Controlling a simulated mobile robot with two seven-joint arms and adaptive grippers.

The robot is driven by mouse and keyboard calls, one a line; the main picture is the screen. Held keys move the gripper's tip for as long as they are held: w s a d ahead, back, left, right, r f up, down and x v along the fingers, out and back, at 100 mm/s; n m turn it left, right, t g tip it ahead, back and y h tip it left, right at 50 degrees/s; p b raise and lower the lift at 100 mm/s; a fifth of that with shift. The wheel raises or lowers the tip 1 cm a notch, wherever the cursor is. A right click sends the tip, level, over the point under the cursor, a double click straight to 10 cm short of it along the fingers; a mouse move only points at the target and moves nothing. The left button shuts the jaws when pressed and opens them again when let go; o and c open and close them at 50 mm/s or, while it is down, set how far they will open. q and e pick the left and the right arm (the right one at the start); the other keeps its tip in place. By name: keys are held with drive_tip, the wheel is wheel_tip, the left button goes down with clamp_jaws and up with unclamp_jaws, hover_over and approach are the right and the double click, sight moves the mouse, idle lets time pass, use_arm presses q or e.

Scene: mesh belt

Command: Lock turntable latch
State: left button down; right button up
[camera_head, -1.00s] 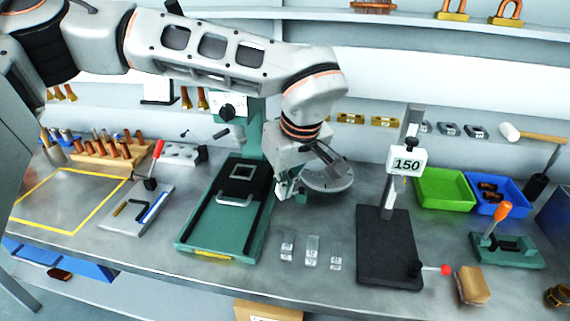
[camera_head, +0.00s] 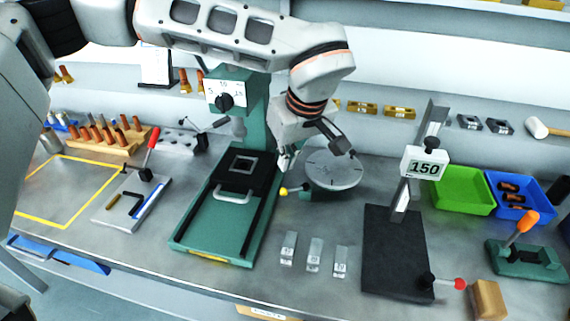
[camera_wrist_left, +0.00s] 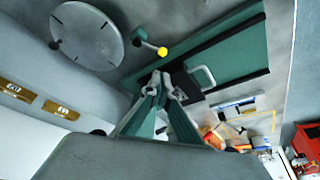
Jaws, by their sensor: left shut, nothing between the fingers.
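The turntable is a round grey disc (camera_head: 337,176) on the bench, right of the green press. Its latch lever, with a yellow knob (camera_head: 284,191), sticks out at the disc's left side. In the left wrist view the disc (camera_wrist_left: 88,36) is at upper left and the yellow knob (camera_wrist_left: 162,50) is right of it. My left gripper (camera_head: 284,162) is shut and empty, above the bench between the press and the disc, apart from the knob. Its fingers also show in the left wrist view (camera_wrist_left: 160,78). My wrist hides a little of the area behind the disc. My right gripper is not in view.
The green press (camera_head: 212,222) stands close on the left. A black stand (camera_head: 395,250) with a 150 sign is on the right. Several small clear blocks (camera_head: 314,255) lie in front. Green (camera_head: 462,205) and blue (camera_head: 492,211) bins are farther right.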

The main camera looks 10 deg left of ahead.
sight(294, 189)
use_arm(q)
drive_tip(key=x, duration=0.7)
drive_tip(key=shift+w+a+f, duration=0.15)
drive_tip(key=shift+w+f, duration=0.05)
drive_tip(key=shift+f, duration=0.45)
drive_tip(key=shift+s+n, duration=0.15)
drive_tip(key=shift+n, duration=0.25)
